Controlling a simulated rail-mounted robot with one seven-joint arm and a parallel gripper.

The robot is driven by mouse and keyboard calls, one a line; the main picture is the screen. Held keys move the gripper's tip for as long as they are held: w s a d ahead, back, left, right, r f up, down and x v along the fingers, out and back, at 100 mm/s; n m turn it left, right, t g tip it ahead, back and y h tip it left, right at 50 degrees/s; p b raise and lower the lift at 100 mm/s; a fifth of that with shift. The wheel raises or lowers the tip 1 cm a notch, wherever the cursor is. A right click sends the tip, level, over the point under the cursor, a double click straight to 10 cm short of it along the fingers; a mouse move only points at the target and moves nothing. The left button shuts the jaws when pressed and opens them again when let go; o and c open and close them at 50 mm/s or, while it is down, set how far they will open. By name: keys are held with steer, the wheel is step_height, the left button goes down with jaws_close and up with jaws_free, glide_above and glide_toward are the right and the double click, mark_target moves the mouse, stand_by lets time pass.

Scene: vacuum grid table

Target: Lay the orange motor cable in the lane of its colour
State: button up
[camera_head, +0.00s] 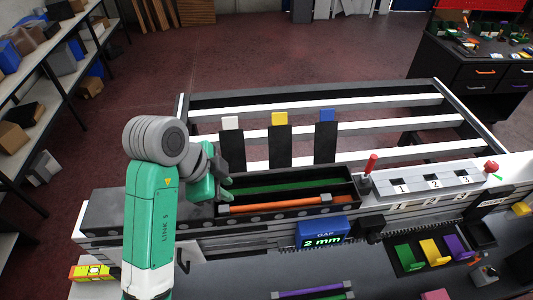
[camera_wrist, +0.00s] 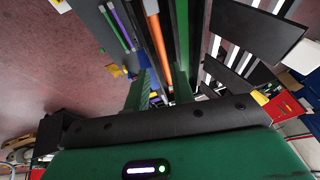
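The orange cable (camera_head: 285,202) lies lengthwise along the front side of a long dark trough (camera_head: 348,190) in the head view. A green strip (camera_head: 285,186) runs behind it in the same trough. My gripper (camera_head: 227,188) is at the trough's left end, close to the cable's left end. In the wrist view my gripper (camera_wrist: 162,72) shows two green fingers spread apart, with nothing seen held between them. The orange cable (camera_wrist: 156,32) runs ahead between the finger lines; whether the fingers touch it I cannot tell. My arm hides the trough's left end.
A purple rod (camera_head: 310,289) and green rod lie on the front table. A blue "GAP 2 mm" display (camera_head: 322,232) stands below the trough. A red-knobbed lever (camera_head: 369,166) and numbered panel (camera_head: 432,184) are right. White, yellow and blue tabs (camera_head: 279,118) rise behind.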

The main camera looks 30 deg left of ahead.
steer(key=w+d+r+n+t+y, duration=0.25)
steer(key=w+d+r+t, duration=0.6)
steer(key=d+r, duration=0.6)
steer(key=s+d+r+n+t+p, duration=0.1)
steer(key=s+d+r+n+t, duration=0.3)
steer(key=r, duration=0.8)
steer(key=s+d+r+n+t+p, duration=0.1)
steer(key=s+d+r+n+t, duration=0.3)
steer(key=s+d+r+t, duration=0.4)
steer(key=shift+s+d+r, duration=0.5)
steer(key=shift+s+r, duration=0.6)
steer(key=shift+r, duration=0.9)
